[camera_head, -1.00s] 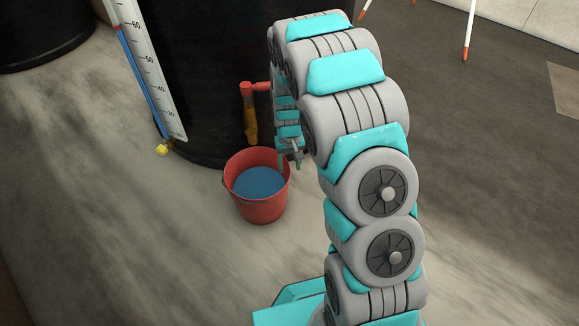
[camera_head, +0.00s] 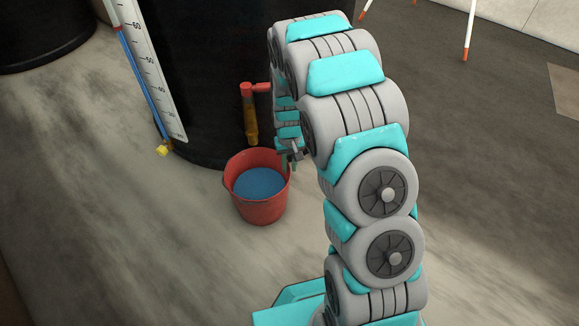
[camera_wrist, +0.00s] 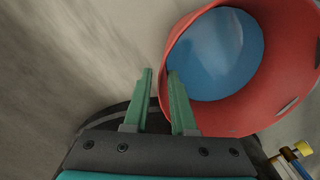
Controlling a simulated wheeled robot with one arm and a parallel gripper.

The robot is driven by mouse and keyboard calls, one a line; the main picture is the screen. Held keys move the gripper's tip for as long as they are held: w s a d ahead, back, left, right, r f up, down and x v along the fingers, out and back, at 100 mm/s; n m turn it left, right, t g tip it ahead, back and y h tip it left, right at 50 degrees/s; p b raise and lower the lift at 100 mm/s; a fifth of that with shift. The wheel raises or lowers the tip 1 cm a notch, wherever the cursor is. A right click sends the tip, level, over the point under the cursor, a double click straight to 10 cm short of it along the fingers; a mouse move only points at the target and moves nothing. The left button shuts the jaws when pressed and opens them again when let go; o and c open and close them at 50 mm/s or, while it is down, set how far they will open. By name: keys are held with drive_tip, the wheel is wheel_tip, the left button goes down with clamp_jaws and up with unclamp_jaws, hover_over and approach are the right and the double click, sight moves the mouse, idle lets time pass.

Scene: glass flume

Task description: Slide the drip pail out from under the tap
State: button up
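The drip pail (camera_head: 262,210) is a red bucket with blue water in it, upright on the floor. It stands just below and in front of the tap (camera_head: 247,93), a red fitting with a yellow-brown lower part on the black tank. My gripper (camera_head: 290,162) is at the pail's right rim in the head view, partly hidden by my arm. In the wrist view, its green fingers (camera_wrist: 160,72) are apart, with the rim of the pail (camera_wrist: 240,122) showing between them. One finger is over the floor, the other over the pail. I cannot tell whether either touches.
The black tank (camera_head: 205,60) stands right behind the pail. A white scale with a blue column (camera_head: 150,70) leans along its left side, with a yellow fitting (camera_head: 162,150) at its foot. The floor (camera_head: 130,240) is clear left and in front of the pail.

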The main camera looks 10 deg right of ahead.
drive_tip(key=shift+d, duration=0.1)
clamp_jaws()
idle(0.3)
drive_tip(key=shift+d, duration=0.15)
drive_tip(key=d+p, duration=0.1)
drive_tip(key=d, duration=1.4)
drive_tip(key=shift+s+d, duration=0.15)
drive_tip(key=shift+d, duration=0.2)
idle(2.4)
drive_tip(key=shift+d, duration=0.2)
idle(0.3)
